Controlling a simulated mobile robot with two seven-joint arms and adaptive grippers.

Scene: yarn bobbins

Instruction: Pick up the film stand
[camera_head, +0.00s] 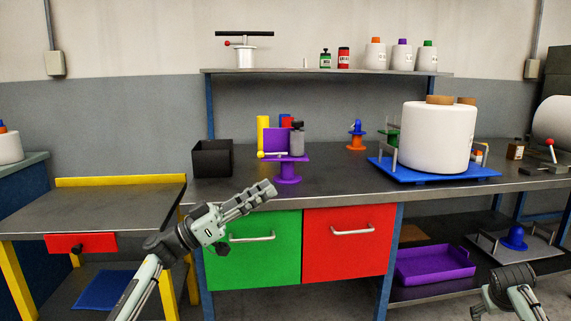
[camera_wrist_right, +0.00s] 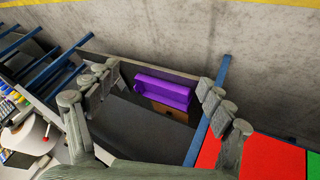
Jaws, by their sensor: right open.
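I cannot tell for sure which thing is the film stand. A purple stand (camera_head: 288,170) with a round foot and flat top is on the grey workbench, bearing several small items. In the head view my right gripper (camera_head: 507,280) is partly cut off at the lower right.
A black box (camera_head: 212,158) and a large white bobbin (camera_head: 436,135) on a blue base (camera_head: 430,176) flank the purple stand. Green (camera_head: 262,250) and red (camera_head: 345,240) drawers front the bench. A purple tray (camera_head: 436,264) lies below.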

